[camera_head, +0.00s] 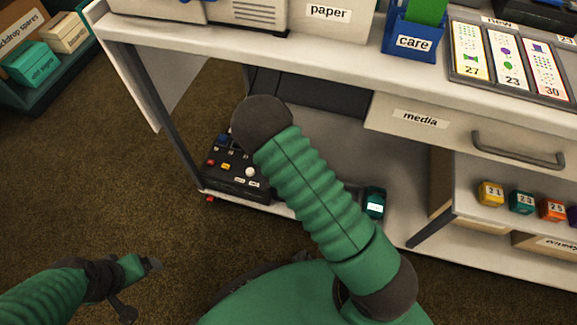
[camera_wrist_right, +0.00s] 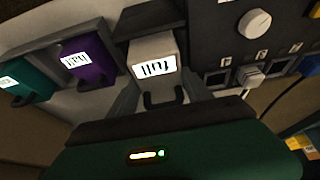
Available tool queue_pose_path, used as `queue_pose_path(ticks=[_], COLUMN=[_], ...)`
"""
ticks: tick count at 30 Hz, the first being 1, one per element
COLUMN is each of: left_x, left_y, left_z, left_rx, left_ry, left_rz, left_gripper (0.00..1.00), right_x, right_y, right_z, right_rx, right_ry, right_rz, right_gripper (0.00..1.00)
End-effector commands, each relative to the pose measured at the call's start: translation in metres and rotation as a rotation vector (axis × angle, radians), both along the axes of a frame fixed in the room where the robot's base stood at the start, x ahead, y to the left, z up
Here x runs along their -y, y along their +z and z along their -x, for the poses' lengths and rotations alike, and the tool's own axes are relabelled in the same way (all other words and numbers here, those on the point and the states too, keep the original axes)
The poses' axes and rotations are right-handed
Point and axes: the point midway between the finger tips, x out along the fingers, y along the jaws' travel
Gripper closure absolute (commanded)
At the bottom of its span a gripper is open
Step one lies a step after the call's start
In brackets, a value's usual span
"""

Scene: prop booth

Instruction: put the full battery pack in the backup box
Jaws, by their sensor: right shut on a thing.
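In the right wrist view a white battery pack (camera_wrist_right: 155,62) has a bright label that seems to read "full" upside down, and a dark handle. My right gripper (camera_wrist_right: 163,100) is shut on this pack, with a finger on each side of it. The pack is still at the row of packs beside the control panel. In the head view my own arm hides the right gripper and this pack. My left gripper (camera_head: 140,285) hangs empty over the carpet at lower left, its fingers apart. No box marked backup can be made out.
A purple pack (camera_wrist_right: 88,68) and a teal pack (camera_wrist_right: 28,82) stand beside the white one; the teal one shows in the head view (camera_head: 375,203). Small numbered blocks (camera_head: 521,201) stand right.

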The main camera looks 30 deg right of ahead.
Motion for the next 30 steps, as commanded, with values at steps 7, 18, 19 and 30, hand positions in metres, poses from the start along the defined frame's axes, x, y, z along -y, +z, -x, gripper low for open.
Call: queue_pose_path(ticks=[7,18,19,30], left_x=[0.0,0.0,0.0,0.0], left_y=[-0.0049,-0.0056,-0.0056,-0.0057], left_z=[0.0,0.0,0.0,0.0], left_rx=[0.0,0.0,0.0,0.0], left_ry=[0.0,0.0,0.0,0.0], left_rz=[0.0,0.0,0.0,0.0], left_gripper=[0.17,0.17,0.17,0.17], right_x=[0.0006,0.0006,0.0006,0.0004], right_y=[-0.0073,-0.009,-0.009,-0.0099], right_z=[-0.0011,-0.0011,-0.0011,-0.0004], right_rx=[0.003,0.003,0.003,0.001], right_ry=[0.0,0.0,0.0,0.0], right_rz=[0.002,0.002,0.002,0.002], right_gripper=[1.0,1.0,1.0,0.17])
